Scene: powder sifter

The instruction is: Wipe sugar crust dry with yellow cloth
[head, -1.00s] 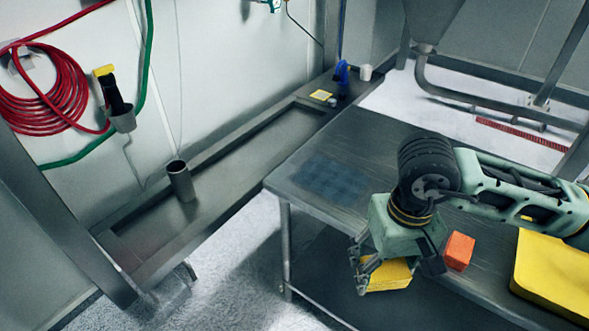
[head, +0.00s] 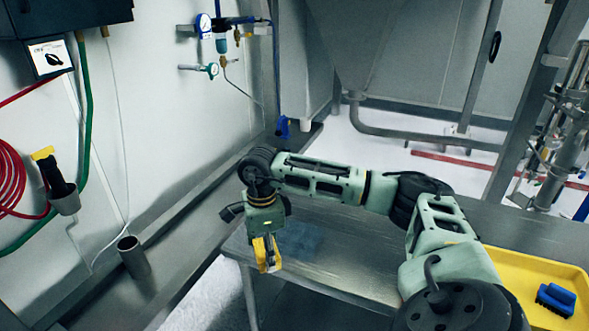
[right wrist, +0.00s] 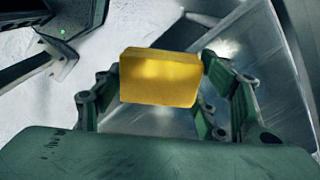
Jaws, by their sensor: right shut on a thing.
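My right gripper (head: 266,252) hangs over the front left part of the steel table (head: 340,265), shut on the yellow cloth (head: 270,262). The cloth looks like a thick folded block. In the right wrist view the cloth (right wrist: 160,78) sits between the fingers of the right gripper (right wrist: 160,90). A dark bluish patch (head: 300,238) lies on the table just right of the gripper. I cannot make out a sugar crust for certain. My left gripper is not in view.
A yellow tray (head: 520,265) with a blue brush (head: 556,299) lies at the table's right. A metal cup (head: 133,257) stands on the trough along the left wall. Hoses and gauges (head: 205,25) hang on that wall. Red hose coils (head: 12,180) are at far left.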

